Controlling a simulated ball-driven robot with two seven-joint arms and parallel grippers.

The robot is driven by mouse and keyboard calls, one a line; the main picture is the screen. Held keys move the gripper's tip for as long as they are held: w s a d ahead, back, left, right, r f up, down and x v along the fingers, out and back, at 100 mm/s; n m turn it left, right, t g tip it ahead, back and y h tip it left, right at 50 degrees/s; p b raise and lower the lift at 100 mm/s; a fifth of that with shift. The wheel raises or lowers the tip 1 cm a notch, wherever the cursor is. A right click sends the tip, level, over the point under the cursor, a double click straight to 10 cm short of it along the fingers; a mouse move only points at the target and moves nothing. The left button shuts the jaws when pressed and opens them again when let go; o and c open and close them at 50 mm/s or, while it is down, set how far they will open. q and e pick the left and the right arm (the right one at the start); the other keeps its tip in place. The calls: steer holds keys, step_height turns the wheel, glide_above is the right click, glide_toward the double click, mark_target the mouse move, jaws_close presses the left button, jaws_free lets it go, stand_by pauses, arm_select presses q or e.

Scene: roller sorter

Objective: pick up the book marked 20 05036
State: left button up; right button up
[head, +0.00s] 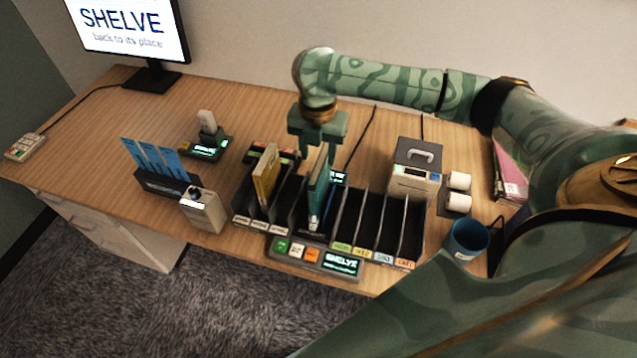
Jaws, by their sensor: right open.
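A teal book (318,195) stands upright in a slot near the middle of the black sorter rack. A yellow book (266,178) stands in a slot further left. The markings on both books are too small to read, so I cannot tell which is 20 05036. My right gripper (317,148) points down at the top of the teal book, its fingers open. Whether they touch the book is unclear. My left gripper is out of view.
The rack (379,225) has several empty slots to the right. A button panel (318,262) lies in front. A grey box with a handle (415,168), a blue cup (466,240) and a scanner-like device (202,210) stand nearby. The desk's left part is mostly clear.

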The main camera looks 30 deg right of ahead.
mark_target(318, 165)
step_height(318, 165, down, 3)
steer(key=shift+w+d+f+b, duration=0.1)
steer(key=shift+d+f+b, duration=0.1)
steer(key=shift+b, duration=0.2)
steer(key=shift+a+f, duration=0.1)
steer(key=shift+f, duration=0.3)
steer(key=f+b, duration=0.2)
steer(key=f, duration=0.3)
steer(key=shift+w+d+b, duration=0.1)
steer(key=shift+d+b, duration=0.2)
steer(key=shift+b, duration=0.1)
steer(key=shift+r, duration=0.15)
steer(key=shift+c, duration=0.6)
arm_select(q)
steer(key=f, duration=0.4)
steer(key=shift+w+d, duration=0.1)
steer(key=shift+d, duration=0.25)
arm_select(e)
jaws_close()
